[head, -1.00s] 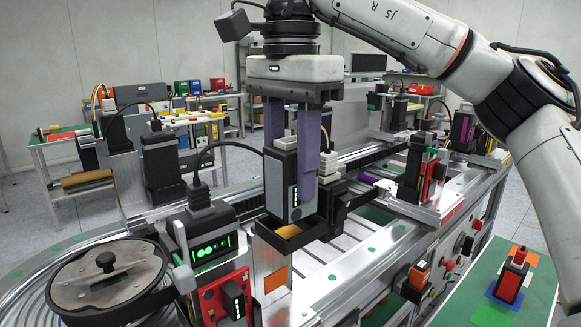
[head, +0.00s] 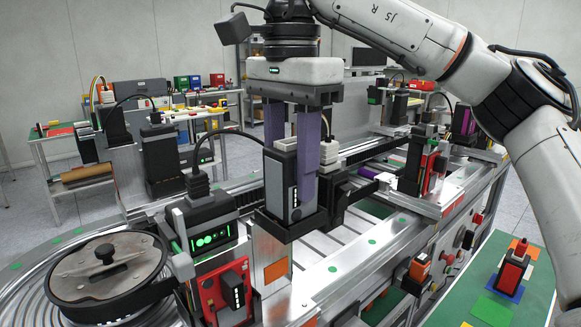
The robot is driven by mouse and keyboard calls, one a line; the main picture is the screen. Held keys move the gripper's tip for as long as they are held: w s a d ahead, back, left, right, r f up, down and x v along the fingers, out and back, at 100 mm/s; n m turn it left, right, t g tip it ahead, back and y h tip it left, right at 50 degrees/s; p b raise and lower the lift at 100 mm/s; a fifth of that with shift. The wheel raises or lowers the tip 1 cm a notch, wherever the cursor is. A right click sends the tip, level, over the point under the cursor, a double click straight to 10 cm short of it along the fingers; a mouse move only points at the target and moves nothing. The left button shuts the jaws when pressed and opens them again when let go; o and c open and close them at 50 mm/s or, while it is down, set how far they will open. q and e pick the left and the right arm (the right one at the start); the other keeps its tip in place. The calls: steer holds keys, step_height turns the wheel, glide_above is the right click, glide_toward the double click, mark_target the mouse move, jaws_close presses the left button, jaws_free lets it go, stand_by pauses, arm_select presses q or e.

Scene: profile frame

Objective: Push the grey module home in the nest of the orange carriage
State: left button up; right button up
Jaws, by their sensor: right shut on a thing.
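The grey module (head: 283,187), a tall dark-and-grey block with a row of small white lights, stands upright in the black nest (head: 266,226) of the carriage. An orange plate (head: 276,270) shows on the carriage's front. The nest's wall hides the module's lower end, so I cannot tell whether it touches the bottom. My right gripper (head: 293,178) comes from above, its two purple fingers shut on the module's sides; the left finger is partly behind the module. My left gripper is not in view.
A black unit with a green-lit display (head: 211,240) stands close left of the nest, with a red block (head: 226,287) below it. A round lidded drum (head: 108,265) is at the lower left. Conveyor rails run back right. A green side table (head: 470,295) is at right.

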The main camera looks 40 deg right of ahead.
steer(key=shift+f+b, duration=0.3)
steer(key=shift+f, duration=0.25)
steer(key=o, duration=1.3)
step_height(320, 180, up, 8)
steer(key=p, duration=0.4)
steer(key=shift+r, duration=1.25)
steer(key=shift+f, duration=0.1)
